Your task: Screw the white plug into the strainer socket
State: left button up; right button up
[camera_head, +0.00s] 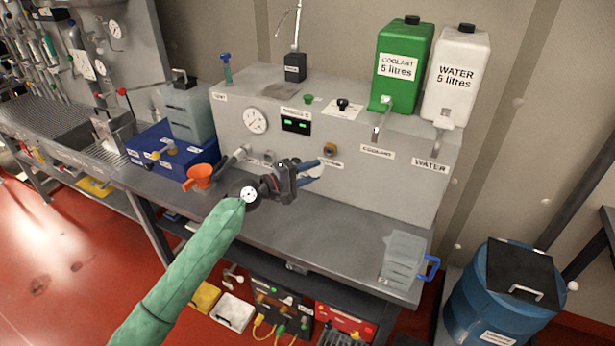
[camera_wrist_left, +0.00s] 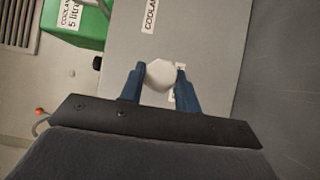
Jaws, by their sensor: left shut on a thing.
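My left gripper (camera_head: 312,172) is in front of the grey panel, with its blue fingers pointing right. It is shut on the white plug (camera_wrist_left: 160,75), which shows as a pale rounded, faceted piece between the fingertips in the left wrist view. In the head view the plug is mostly hidden by the fingers. A brass-coloured fitting (camera_head: 330,149) sits on the panel just above the fingertips; the label beneath it is partly covered, so I cannot tell whether it is the strainer socket. The plug looks apart from this fitting. My right gripper is not in view.
The panel (camera_head: 400,190) carries a gauge (camera_head: 255,120) and taps under the green coolant tank (camera_head: 402,65) and white water tank (camera_head: 455,75). An orange funnel (camera_head: 199,176) is left of my arm. A clear jug (camera_head: 403,258) stands at the bench's right end. The bench between is clear.

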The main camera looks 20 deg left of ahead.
pick_arm(q)
jog(key=shift+w+d, duration=0.15)
jog(key=shift+w, duration=0.55)
jog(key=shift+w+d+b, duration=0.15)
jog(key=shift+w+b, duration=0.15)
jog(key=shift+w, duration=0.45)
jog(key=shift+w+d, duration=0.1)
jog(key=shift+w, duration=0.15)
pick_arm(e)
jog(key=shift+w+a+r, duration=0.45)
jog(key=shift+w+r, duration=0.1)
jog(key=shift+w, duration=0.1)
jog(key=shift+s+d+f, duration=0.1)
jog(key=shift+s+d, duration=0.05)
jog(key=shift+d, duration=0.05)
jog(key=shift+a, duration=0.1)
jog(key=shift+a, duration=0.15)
